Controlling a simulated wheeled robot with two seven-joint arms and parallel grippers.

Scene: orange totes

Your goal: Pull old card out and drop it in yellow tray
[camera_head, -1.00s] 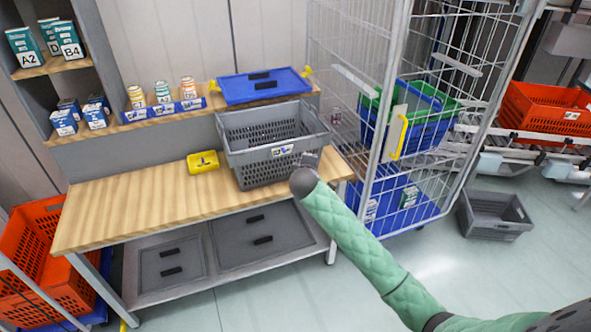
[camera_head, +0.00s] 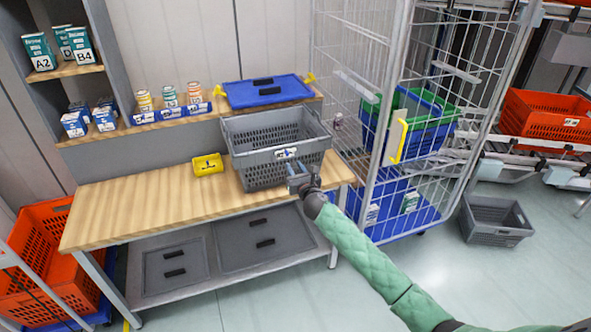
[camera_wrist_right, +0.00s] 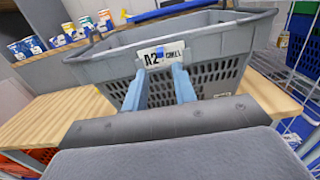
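A white card (camera_head: 286,153) sits on the front face of the grey tote (camera_head: 255,170) on the wooden bench. In the right wrist view the card (camera_wrist_right: 160,55) reads "A2 CHILL", with a small blue patch near its middle. My right gripper (camera_head: 295,172) is in front of the tote, close to the card. In the right wrist view its two blue fingers (camera_wrist_right: 159,75) are apart, tips just at the card's lower edge, with nothing clearly held between them. The yellow tray (camera_head: 208,165) lies on the bench, left of the tote. My left gripper is not in view.
A blue lid (camera_head: 266,92) lies on the shelf behind the tote. Several cans and boxes stand on the shelf at left. A wire cage trolley (camera_head: 385,150) with blue totes stands close at right. The bench top (camera_head: 150,210) is clear left of the tray.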

